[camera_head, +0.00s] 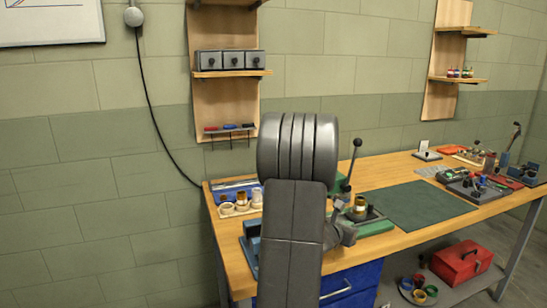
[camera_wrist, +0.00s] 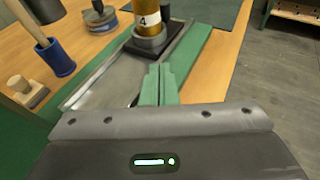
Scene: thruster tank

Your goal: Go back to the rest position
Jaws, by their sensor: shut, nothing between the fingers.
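In the wrist view my gripper (camera_wrist: 159,72) is shut and empty, its two green fingers together. The fingers point towards a gold cylinder marked 4 (camera_wrist: 146,22), which stands upright in a dark round holder (camera_wrist: 150,45). In the picture the fingertips are just below that holder; I cannot tell the gap. In the head view my arm rises in front of the bench and hides much of its near left part. The gold-capped cylinder (camera_head: 360,204) shows just right of the arm; the gripper fingers cannot be made out there.
The wooden bench (camera_head: 408,180) runs along the wall. A dark green mat (camera_head: 420,205) lies bare in its middle. A tall black-knobbed lever (camera_head: 351,165) stands beside my arm. A white cup tray (camera_head: 240,208) is at left. A red toolbox (camera_head: 461,263) sits below.

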